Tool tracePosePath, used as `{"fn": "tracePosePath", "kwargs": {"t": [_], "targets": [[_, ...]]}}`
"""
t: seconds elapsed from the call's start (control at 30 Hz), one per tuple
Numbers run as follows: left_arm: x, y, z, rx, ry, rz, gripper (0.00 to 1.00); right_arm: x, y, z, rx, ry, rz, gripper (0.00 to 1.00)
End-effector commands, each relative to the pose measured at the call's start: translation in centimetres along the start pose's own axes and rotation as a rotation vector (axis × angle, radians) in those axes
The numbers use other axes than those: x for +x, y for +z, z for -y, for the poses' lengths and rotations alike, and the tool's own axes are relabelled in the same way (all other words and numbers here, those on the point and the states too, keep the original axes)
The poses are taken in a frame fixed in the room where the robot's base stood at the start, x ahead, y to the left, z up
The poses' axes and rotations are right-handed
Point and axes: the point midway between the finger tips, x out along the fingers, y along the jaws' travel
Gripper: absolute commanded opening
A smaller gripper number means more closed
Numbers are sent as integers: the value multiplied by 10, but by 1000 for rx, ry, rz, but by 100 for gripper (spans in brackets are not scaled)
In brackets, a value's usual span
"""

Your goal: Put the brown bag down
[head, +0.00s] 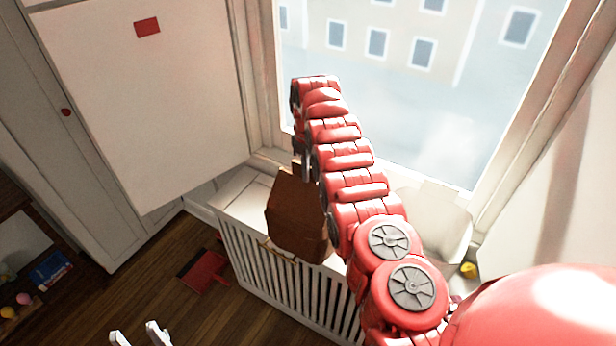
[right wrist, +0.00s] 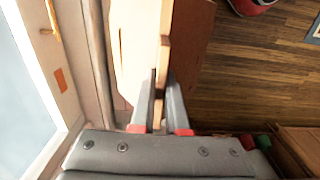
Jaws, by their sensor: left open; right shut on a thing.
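The brown bag (head: 297,215) is in the middle of the head view, upright at the white slatted radiator cover (head: 240,205) under the window. I cannot tell whether its base touches the cover. My right gripper (head: 303,168) is at the bag's top, partly hidden by my red arm. In the right wrist view, my right gripper (right wrist: 161,110) is shut on the bag's thin top edge, and the brown side of the bag (right wrist: 188,50) shows beyond the fingers. My left gripper (head: 140,336) is open and empty at the bottom left of the head view, well away from the bag.
The large window (head: 420,110) is behind my right arm. A white container (head: 445,225) and a small yellow thing (head: 469,270) are right of the arm. A red object (head: 205,268) lies on the wooden floor. A white panel (head: 140,90) stands at the left.

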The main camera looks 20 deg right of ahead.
Motion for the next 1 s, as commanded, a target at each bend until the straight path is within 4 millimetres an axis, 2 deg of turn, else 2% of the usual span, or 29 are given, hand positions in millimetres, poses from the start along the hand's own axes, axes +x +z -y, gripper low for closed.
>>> {"fn": "tracePosePath", "kwargs": {"t": [0.13, 0.47, 0.5, 0.63, 0.67, 1.0], "targets": [[0, 0, 0, 0, 0, 1, 50, 18, 0, 0, 1, -1, 0, 0], [-4, 1, 0, 0, 0, 1, 50, 22, 0, -1, 1, 1, -2, 0], [-4, 1, 0, 0, 0, 1, 50, 22, 0, 0, 1, 0, -1, 16], [-3, 0, 0, 0, 0, 0, 50, 21, 0, 0, 1, 0, -1, 39], [-3, 0, 0, 0, 0, 0, 50, 21, 0, 0, 1, 0, -1, 42], [-1, 0, 0, 0, 0, 1, 50, 19, 0, 0, 1, 0, -1, 42]]}}
